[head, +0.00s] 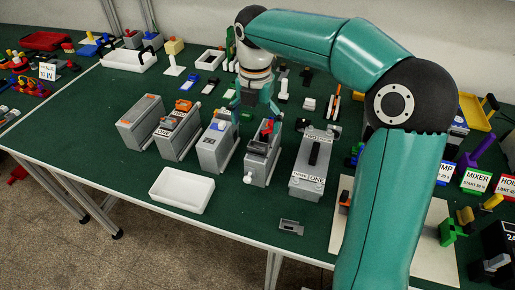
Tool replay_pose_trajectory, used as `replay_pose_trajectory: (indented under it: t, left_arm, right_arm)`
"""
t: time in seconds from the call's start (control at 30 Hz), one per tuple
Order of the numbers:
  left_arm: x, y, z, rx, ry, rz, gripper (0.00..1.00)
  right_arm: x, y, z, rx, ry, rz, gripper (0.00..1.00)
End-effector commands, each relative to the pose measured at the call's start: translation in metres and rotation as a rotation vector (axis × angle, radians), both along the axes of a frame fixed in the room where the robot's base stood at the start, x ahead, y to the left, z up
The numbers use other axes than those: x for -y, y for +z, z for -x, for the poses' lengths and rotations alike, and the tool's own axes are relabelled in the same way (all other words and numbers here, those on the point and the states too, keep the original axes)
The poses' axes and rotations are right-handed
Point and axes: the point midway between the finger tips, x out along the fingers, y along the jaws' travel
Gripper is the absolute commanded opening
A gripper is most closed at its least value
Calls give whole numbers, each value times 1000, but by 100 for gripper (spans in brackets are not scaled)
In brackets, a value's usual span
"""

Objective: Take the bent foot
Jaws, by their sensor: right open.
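I cannot say for certain which part is the bent foot. A small grey bracket-like piece (291,227) lies alone on the green table near the front edge, and it may be the one. My right gripper (256,116) points down over the middle of the table, at the back of an open grey housing (262,160). Its teal fingers are spread, and I see nothing held between them. It is well behind and left of the bracket-like piece. My left gripper is not in view.
Several grey housings stand in a row, one (139,122) at the left end. A white tray (181,190) lies in front. A grey box with a black handle (313,158) stands right of my gripper. My right arm hides part of a pale board (425,262). Small parts crowd the back.

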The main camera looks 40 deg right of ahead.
Motion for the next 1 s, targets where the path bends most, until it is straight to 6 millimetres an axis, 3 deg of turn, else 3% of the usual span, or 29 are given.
replay_pose_trajectory:
  t: [0.1,0.37,0.7,1.0]
  left_arm:
    - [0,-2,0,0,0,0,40]
    - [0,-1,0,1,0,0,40]
    - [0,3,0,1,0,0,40]
    - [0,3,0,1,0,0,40]
  right_arm:
    - [0,-19,0,-2,0,0,92]
    - [0,-35,0,-1,1,0,92]
    - [6,-78,0,-1,1,0,92]
    - [5,-82,0,1,2,0,90]
